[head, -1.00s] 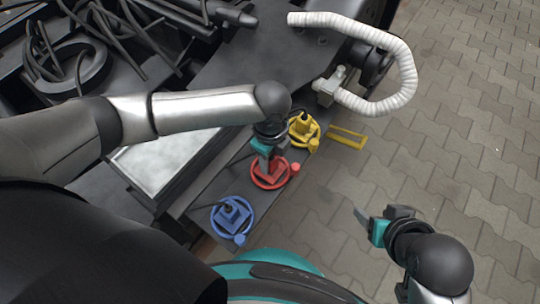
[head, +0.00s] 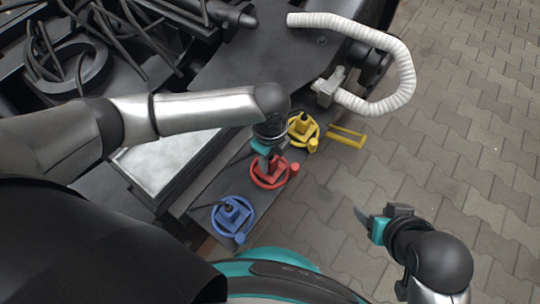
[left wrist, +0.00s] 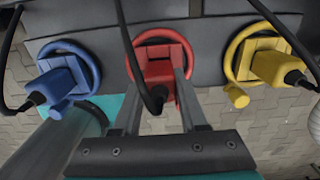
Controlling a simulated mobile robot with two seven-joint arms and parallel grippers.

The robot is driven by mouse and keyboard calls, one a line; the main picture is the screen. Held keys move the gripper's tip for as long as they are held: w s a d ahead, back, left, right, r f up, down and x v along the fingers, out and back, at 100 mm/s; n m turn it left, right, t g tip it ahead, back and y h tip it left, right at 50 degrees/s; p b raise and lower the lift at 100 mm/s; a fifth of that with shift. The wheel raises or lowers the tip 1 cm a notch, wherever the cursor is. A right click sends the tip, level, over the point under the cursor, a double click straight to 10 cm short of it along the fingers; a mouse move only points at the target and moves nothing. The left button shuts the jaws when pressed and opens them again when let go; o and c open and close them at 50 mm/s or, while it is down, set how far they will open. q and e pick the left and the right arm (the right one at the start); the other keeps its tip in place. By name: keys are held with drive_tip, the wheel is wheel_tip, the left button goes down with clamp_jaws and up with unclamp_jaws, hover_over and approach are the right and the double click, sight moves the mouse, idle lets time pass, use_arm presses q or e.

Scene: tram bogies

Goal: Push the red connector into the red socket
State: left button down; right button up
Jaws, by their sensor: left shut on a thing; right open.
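The red connector (left wrist: 157,73) sits at the red socket (left wrist: 147,37), inside its red ring, in the left wrist view. My left gripper (left wrist: 157,85) is shut on the red connector, with one finger on each side of it. In the head view my left gripper (head: 268,158) is over the red socket (head: 256,180) and hides most of the connector. I cannot tell how deep the connector sits. My right gripper (head: 377,218) is open and empty over the paving at the lower right.
A blue connector in its ring (head: 232,217) is on one side, and a yellow one (head: 303,131) on the other. A yellow handle (head: 347,137) juts from the edge. A white corrugated hose (head: 404,75) loops at the upper right. Black cables (left wrist: 127,40) run from the connectors.

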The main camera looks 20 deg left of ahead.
idle(0.8)
use_arm(q)
drive_tip(key=shift+p, duration=0.5)
drive_tip(key=shift+f, duration=0.5)
drive_tip(key=shift+c, duration=1.8)
unclamp_jaws()
